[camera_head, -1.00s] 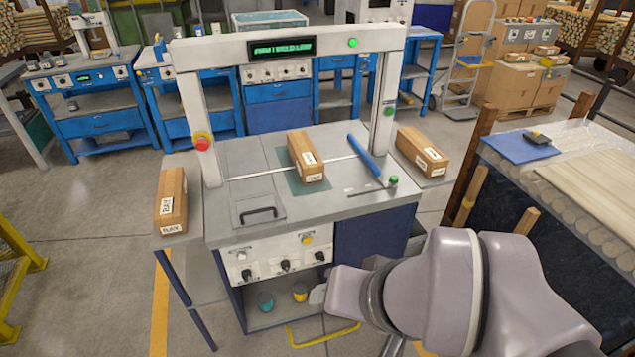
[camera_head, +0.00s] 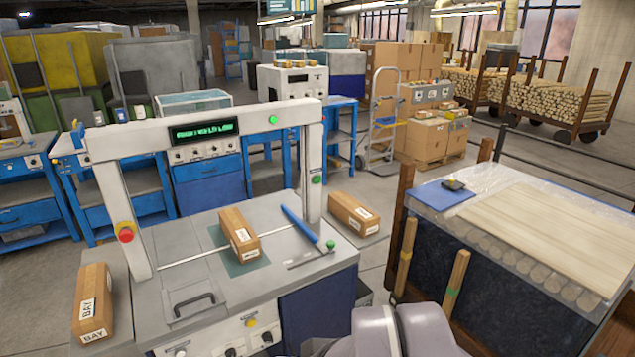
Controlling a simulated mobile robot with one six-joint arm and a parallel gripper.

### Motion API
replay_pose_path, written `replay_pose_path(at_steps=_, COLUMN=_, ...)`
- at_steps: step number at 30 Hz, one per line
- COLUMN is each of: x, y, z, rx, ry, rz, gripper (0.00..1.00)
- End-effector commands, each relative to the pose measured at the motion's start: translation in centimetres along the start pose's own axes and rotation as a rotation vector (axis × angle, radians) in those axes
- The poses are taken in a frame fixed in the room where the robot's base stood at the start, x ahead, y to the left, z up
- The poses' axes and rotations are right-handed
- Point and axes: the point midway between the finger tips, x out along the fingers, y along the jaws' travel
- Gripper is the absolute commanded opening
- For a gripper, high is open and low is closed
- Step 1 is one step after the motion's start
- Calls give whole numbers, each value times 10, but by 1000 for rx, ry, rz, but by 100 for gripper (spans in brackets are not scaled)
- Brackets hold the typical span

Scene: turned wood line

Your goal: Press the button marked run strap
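A grey strapping machine (camera_head: 190,213) with a white arch stands at the lower left. A wooden block with labels (camera_head: 239,235) lies on its top under the arch. I cannot read "run strap" anywhere. Buttons in view are a green one (camera_head: 272,119) on the arch beam, another green one (camera_head: 317,180) on the right post, a red one on yellow (camera_head: 125,232) on the left post, and a yellow one (camera_head: 251,322) on the front panel. A green knob (camera_head: 331,245) sits on the top's right. My arm shows at the bottom edge; my gripper is out of view.
Labelled wooden blocks lie on side shelves at left (camera_head: 93,302) and right (camera_head: 353,213). A blue bar (camera_head: 299,224) lies on the machine top. A wood-posted rack (camera_head: 404,258) with boards stands close on the right. Blue workbenches (camera_head: 208,180) stand behind.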

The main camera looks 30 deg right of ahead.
Motion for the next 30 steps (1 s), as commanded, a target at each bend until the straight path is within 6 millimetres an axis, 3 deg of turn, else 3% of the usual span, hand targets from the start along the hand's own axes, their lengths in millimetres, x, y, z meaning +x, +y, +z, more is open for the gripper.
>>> replay_pose_path(at_steps=1, x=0, y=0, z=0, rx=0, ry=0, rz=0, gripper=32)
replay_pose_path(at_steps=6, x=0, y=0, z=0, rx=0, ry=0, rz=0, gripper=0)
replay_pose_path(at_steps=30, x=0, y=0, z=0, rx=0, ry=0, rz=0, gripper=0)
